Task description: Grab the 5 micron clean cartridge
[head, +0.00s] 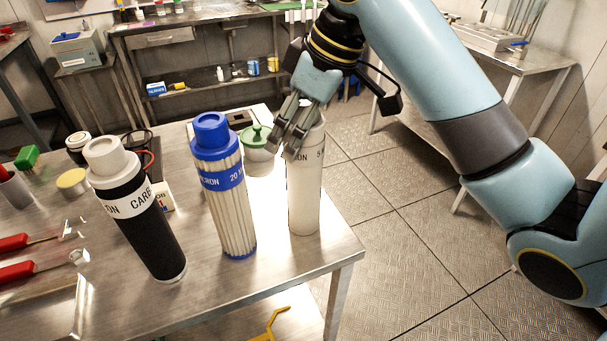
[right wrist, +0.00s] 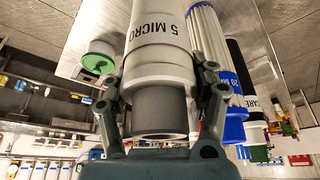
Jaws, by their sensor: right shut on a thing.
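The 5 micron cartridge (head: 305,190) is a white cylinder standing upright near the right edge of the metal table. In the right wrist view its "5 MICRO" lettering shows on the body (right wrist: 160,42), with a grey end cap (right wrist: 158,108) toward my palm. My right gripper (head: 292,130) comes down from above and is shut on the cartridge's top end, one finger on each side. In the right wrist view the fingers (right wrist: 160,85) touch its neck. In the head view the gripper hides part of the cartridge's top. My left gripper is not in view.
A blue-capped 20 micron cartridge (head: 227,200) stands just left of it, and a black carbon cartridge (head: 140,225) farther left. A green-lidded jar (head: 257,140) stands behind. Red-handled tools (head: 15,270) lie at the left. Open floor (head: 420,240) lies to the right.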

